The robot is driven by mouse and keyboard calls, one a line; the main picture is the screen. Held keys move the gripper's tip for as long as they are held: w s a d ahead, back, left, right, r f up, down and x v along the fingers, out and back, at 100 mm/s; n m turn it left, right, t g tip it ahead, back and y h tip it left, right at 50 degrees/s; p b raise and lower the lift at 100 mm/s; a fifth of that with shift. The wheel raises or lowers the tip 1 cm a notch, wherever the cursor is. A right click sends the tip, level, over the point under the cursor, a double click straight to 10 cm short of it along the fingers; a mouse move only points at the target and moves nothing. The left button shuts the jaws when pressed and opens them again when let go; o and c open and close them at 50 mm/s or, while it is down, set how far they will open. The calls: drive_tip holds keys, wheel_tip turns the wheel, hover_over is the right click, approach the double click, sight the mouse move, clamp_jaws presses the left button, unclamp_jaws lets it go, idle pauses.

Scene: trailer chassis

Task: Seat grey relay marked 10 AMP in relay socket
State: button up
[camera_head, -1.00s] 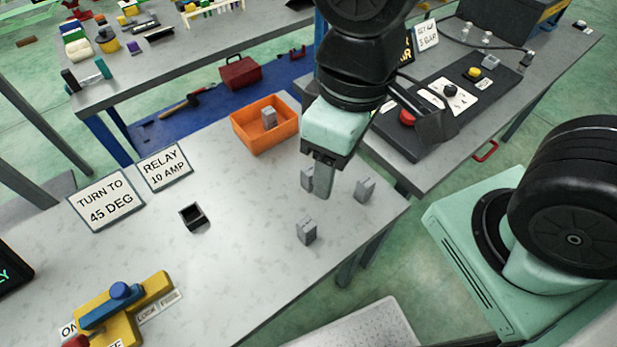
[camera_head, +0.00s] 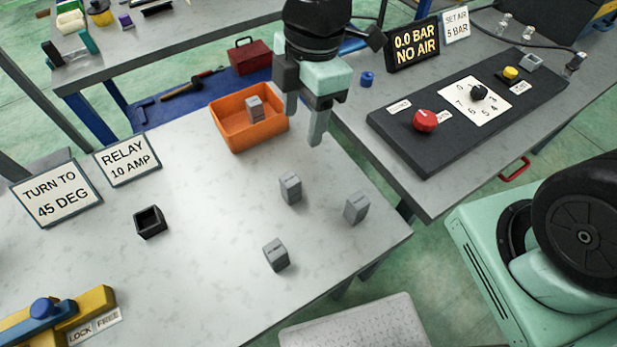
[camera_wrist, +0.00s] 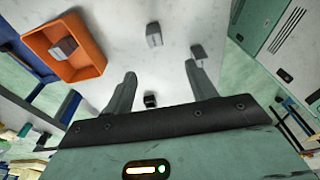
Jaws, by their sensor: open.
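Three grey relays stand on the light table in the head view: one near the middle (camera_head: 290,188), one at the right (camera_head: 356,207) and one nearer the front (camera_head: 276,255). Another grey relay (camera_head: 254,108) sits in the orange bin (camera_head: 228,135). Their markings are too small to read. The black square relay socket (camera_head: 150,222) is at the left, empty. My gripper (camera_head: 303,128) is open and empty above the table, right of the bin and beyond the relays. In the wrist view, a small dark-topped object (camera_wrist: 150,100) shows between my fingers; I cannot tell which.
Signs reading "RELAY 10 AMP" (camera_head: 127,160) and "TURN TO 45 DEG" (camera_head: 56,193) stand behind the socket. A yellow-and-blue valve (camera_head: 55,318) is at front left. A dark control panel (camera_head: 465,105) lies on the right bench. The table between socket and relays is clear.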

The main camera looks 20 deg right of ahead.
approach(290, 179)
drive_tip(key=shift+n, duration=0.3)
drive_tip(key=f, duration=0.3)
drive_tip(key=s+f, duration=0.1)
drive_tip(key=f, duration=0.1)
drive_tip(key=shift+a, duration=0.1)
drive_tip(key=shift+w+a+f+p, duration=0.1)
drive_tip(key=shift+a+f+p, duration=0.1)
drive_tip(key=shift+f, duration=0.7)
drive_tip(key=shift+w+a+f+p, duration=0.1)
drive_tip(key=shift+a+f+p, duration=0.1)
drive_tip(key=shift+f, duration=0.65)
drive_tip(key=shift+w+a+f+p, duration=0.1)
drive_tip(key=shift+a+f+p, duration=0.1)
drive_tip(key=shift+f, duration=0.7)
drive_tip(key=c, duration=1.1)
